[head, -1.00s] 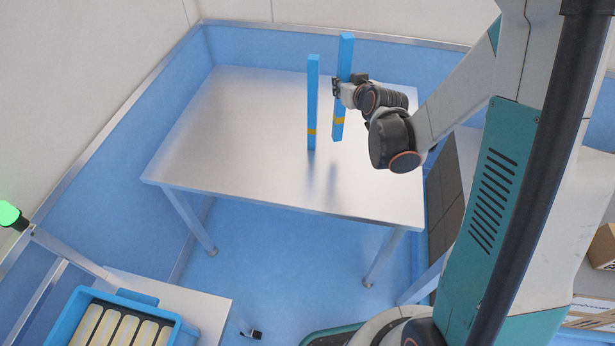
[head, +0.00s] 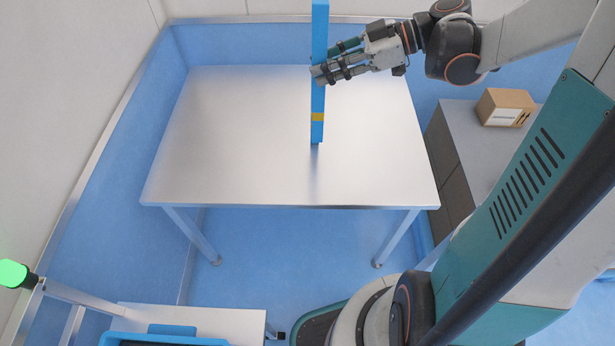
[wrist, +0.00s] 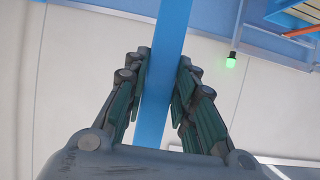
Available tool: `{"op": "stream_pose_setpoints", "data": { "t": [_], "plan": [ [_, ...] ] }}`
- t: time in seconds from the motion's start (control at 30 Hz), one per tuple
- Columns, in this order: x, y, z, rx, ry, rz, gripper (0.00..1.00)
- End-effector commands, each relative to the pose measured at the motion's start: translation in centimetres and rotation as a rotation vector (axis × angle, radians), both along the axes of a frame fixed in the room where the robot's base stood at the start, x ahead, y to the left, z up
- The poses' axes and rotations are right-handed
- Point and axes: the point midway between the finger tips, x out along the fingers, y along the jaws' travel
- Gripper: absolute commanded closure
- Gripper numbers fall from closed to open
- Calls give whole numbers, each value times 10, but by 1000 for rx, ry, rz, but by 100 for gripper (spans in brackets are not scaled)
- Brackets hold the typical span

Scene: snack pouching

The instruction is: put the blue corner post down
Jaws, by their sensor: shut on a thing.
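A tall blue corner post (head: 318,105) with a yellow band near its foot stands nearly upright over the metal table (head: 230,150). Its top runs out of the head view. My gripper (head: 318,73) reaches in from the right and is shut on the post well above the band. In the wrist view the post (wrist: 165,60) runs between the two fingers. The foot is at or just above the table; I cannot tell whether it touches. Only one post shows; another could be hidden behind it.
The rest of the tabletop is bare. A cardboard box (head: 503,107) sits on a grey cabinet at the right. A blue crate (head: 160,338) and a green lamp (head: 13,273) are at the lower left.

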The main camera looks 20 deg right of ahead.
Motion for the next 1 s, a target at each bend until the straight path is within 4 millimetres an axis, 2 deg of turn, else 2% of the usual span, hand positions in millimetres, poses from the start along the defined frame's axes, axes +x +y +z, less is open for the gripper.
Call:
{"op": "stream_pose_setpoints", "data": {
  "t": [0.07,0.17,0.5,0.7,1.0],
  "plan": [
    [-3,0,-1,0,0,17,100],
    [-3,0,-16,0,0,21,100],
    [-3,0,-101,-1,1,20,100],
    [-3,0,-141,-1,1,20,100],
    [-3,0,-161,0,2,19,100]
  ]
}}
